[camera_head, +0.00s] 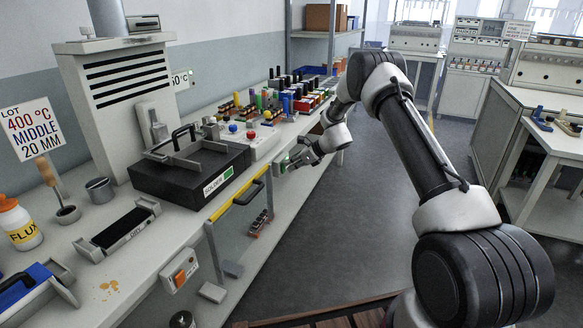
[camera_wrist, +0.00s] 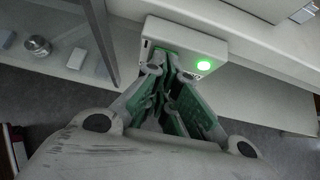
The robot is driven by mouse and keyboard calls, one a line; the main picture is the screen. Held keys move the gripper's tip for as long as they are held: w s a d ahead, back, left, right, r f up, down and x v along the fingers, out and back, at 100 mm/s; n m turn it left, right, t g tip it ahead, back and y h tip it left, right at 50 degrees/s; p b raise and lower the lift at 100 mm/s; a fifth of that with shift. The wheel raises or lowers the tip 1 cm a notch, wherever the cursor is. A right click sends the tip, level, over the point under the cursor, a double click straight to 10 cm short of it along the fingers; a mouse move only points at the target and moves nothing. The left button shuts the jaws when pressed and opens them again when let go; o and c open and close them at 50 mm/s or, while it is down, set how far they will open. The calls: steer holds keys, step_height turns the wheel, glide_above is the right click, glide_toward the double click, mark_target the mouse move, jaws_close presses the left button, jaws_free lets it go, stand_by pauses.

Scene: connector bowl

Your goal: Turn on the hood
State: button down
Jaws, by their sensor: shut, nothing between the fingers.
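The hood (camera_head: 122,90) is a tall grey box with dark vent slots and a pipe on top, standing at the back left of the bench. A small white box (camera_head: 279,164) sits at the bench's front edge. The same white box (camera_wrist: 190,32) shows in the wrist view with a round green light (camera_wrist: 204,66) lit on its face. My gripper (camera_head: 294,160) is at that box in the head view. In the wrist view my gripper (camera_wrist: 166,62) is shut and empty, its tips at the box's face left of the light. I cannot tell whether they touch it.
A box with an orange switch (camera_head: 180,278) hangs on the bench front at lower left. Coloured connectors (camera_head: 262,100) crowd the bench behind. The floor (camera_head: 345,235) is clear.

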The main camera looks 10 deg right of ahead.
steer(key=shift+r, duration=0.4)
steer(key=shift+s+d, duration=0.15)
steer(key=shift+d, duration=0.1)
steer(key=r+v, duration=0.1)
steer(key=v, duration=1.1)
steer(key=shift+a+r, duration=0.2)
